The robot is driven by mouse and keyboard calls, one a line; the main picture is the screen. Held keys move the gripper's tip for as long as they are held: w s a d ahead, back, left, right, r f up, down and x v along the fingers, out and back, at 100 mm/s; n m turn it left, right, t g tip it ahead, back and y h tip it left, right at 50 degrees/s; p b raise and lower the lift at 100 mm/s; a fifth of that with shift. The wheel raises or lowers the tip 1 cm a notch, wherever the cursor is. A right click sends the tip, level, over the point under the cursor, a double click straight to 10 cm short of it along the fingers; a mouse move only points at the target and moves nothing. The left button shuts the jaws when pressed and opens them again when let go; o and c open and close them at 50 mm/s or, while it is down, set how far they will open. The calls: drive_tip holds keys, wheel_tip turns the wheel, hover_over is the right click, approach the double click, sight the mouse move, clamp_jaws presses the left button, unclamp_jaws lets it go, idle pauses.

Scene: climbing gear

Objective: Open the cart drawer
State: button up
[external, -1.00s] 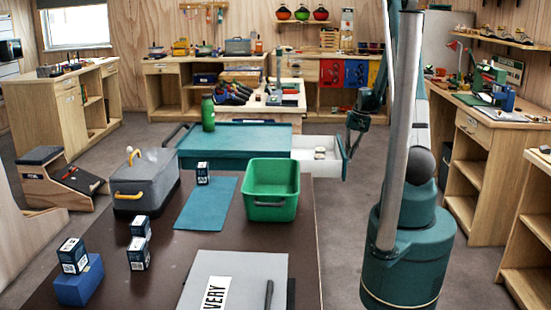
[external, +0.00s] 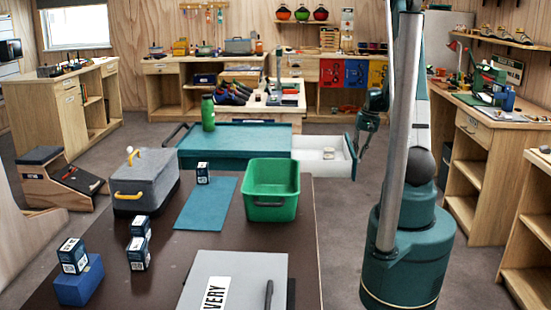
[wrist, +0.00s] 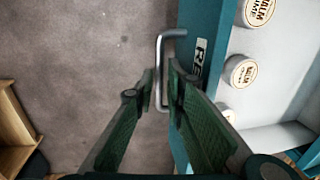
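The teal cart (external: 240,138) stands beyond the dark table. Its drawer (external: 312,169) is pulled well out to the right, showing a white inside with small round tins. In the wrist view, the drawer front (wrist: 205,25) carries a silver bar handle (wrist: 159,85). My gripper (wrist: 161,72) has one finger on each side of the handle bar, with gaps showing between fingers and bar. It looks open. In the external view, my gripper (external: 366,135) is just right of the drawer front; its fingers are too small there to judge contact.
A green bottle (external: 208,113) stands on the cart top. The dark table (external: 190,255) in front holds a green bin (external: 271,205), a grey case (external: 146,185) and small boxes. Floor is clear right of the drawer; a wooden workbench (external: 485,135) stands farther right.

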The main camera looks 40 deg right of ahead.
drive_tip(key=shift+r, duration=0.2)
wheel_tip(320, 180, up, 11)
drive_tip(key=s+d, duration=0.1)
drive_tip(key=shift+s+d+r, duration=0.2)
drive_tip(key=shift+s+d, duration=0.05)
idle(0.6)
idle(0.6)
drive_tip(key=w+a+r+n+t+h, duration=0.1)
drive_tip(key=a+r, duration=0.3)
drive_tip(key=a, duration=0.4)
drive_tip(key=a+r+n, duration=0.1)
drive_tip(key=a+r, duration=0.3)
drive_tip(key=a, duration=0.3)
drive_tip(key=w+a+r+n+t+h, duration=0.15)
drive_tip(key=a+r, duration=0.25)
drive_tip(key=a, duration=0.4)
drive_tip(key=s+a+r+n+t, duration=0.1)
drive_tip(key=s+a+r+n, duration=0.1)
drive_tip(key=s+a, duration=0.4)
drive_tip(key=s+a+r+n+t, duration=0.2)
drive_tip(key=s+a, duration=0.4)
drive_tip(key=a, duration=1.1)
drive_tip(key=shift+s+a+n+y, duration=0.2)
drive_tip(key=shift+n+y, duration=0.25)
drive_tip(key=shift+n, duration=0.2)
